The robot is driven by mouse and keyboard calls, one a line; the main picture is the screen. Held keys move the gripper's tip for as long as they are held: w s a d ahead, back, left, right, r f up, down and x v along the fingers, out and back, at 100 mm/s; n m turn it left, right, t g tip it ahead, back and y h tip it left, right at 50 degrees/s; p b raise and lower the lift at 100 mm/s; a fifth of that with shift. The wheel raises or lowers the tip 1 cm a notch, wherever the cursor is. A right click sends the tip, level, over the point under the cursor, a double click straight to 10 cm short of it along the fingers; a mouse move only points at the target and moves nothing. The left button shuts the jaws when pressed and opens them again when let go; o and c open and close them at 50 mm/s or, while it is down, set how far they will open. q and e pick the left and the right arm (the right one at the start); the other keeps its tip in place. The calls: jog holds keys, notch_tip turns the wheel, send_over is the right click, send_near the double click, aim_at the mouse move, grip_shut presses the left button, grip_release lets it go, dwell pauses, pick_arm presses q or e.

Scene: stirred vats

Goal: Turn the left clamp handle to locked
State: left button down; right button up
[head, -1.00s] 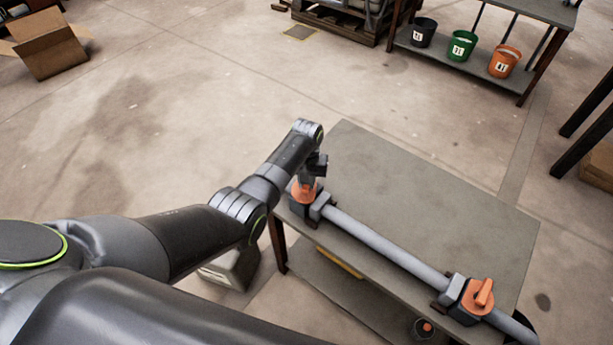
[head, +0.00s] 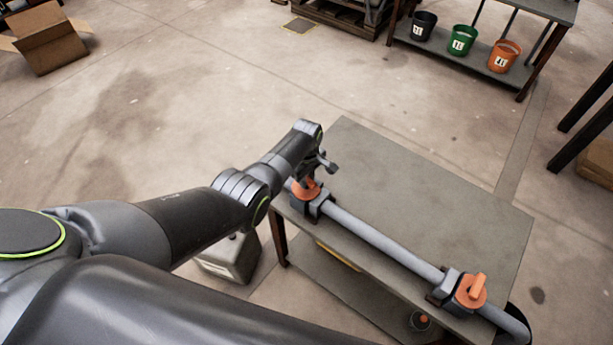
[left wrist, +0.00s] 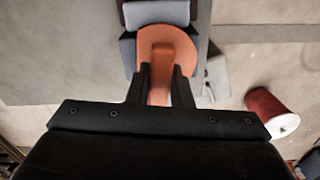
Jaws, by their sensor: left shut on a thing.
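The left clamp handle (head: 305,189) is orange and sits on a grey clamp (head: 318,207) at the left end of a long grey pipe (head: 375,241). My left gripper (head: 309,178) is over it from above, partly hidden by my own arm. In the left wrist view the two dark fingers (left wrist: 160,88) are shut on the orange bar of the left clamp handle (left wrist: 162,58), one on each side. The right clamp handle (head: 471,290) is also orange, on its clamp near the pipe's right end. My right gripper is not in view.
The pipe lies along the near edge of a grey table (head: 430,190), whose top is otherwise clear. A grey box (head: 230,257) stands on the floor by the left table leg. Black, green (head: 462,40) and orange buckets stand on a far shelf.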

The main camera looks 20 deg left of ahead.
pick_arm(q)
jog(key=shift+w+n, duration=0.1)
jog(key=shift+n, duration=0.7)
jog(key=c, duration=1.3)
grip_release()
jog(key=shift+r, duration=0.15)
jog(key=shift+r+p, duration=0.3)
jog(key=shift+p, duration=0.05)
notch_tip(320, 180, up, 8)
jog(key=shift+f+p, duration=0.2)
jog(key=shift+p, duration=0.7)
notch_tip(320, 180, up, 9)
jog(key=shift+b, duration=0.35)
